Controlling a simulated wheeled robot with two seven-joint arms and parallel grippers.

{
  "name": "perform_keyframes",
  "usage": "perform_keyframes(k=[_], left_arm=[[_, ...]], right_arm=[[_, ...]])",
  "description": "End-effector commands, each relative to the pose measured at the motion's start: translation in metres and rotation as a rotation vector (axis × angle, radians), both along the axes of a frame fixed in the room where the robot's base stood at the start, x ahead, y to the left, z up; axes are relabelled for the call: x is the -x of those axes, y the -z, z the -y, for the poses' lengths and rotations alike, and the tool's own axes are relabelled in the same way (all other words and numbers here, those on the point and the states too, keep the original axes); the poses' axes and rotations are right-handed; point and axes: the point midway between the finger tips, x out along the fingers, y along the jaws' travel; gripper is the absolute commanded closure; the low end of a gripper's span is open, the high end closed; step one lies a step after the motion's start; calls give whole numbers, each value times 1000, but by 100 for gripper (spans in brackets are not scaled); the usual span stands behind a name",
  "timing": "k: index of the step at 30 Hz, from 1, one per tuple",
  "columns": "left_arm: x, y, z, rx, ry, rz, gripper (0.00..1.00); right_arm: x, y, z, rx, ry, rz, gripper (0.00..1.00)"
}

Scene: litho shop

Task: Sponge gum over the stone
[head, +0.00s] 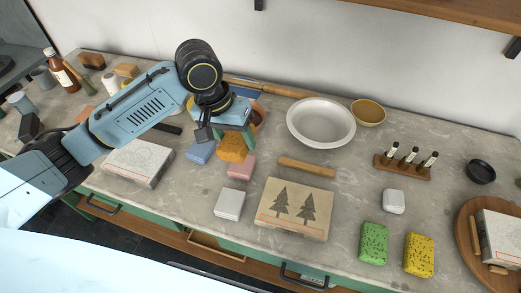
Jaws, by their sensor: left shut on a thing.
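My left gripper (236,137) comes in from the left and points down. It is shut on an orange sponge (232,151) and holds it beside a pink block, behind and left of the stone; I cannot tell its exact height. The stone (293,212) is a beige slab with two dark fir trees drawn on top and a thin red line near its front edge. A small bowl with amber contents (368,112) stands at the back; I cannot tell whether it is the gum. Another orange-brown round thing (261,116) is partly hidden behind my gripper. My right gripper is out of view.
A white basin (320,124) stands behind the stone, with a wooden roller (307,167) between them. Pink (241,167), blue and grey blocks lie left of the stone. Green (374,243) and yellow (419,255) sponges lie to the right. Another stone (138,164) lies under my left arm.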

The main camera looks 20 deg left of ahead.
Motion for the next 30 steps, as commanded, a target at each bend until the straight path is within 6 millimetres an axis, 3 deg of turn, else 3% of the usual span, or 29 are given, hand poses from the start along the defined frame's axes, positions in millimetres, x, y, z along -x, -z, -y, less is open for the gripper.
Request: perform_keyframes(k=[1,6,15,22,30], left_arm=[[4,-12,11,-19,22,-15,62],[23,-9,40,-90,94,-49,62],[57,1,68,-199,208,-68,62],[66,9,72,-226,238,-68,62],[66,28,72,-227,240,-67,62]], right_arm=[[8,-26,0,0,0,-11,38],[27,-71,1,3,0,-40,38],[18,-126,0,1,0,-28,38],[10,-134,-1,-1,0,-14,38],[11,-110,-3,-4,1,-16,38]])
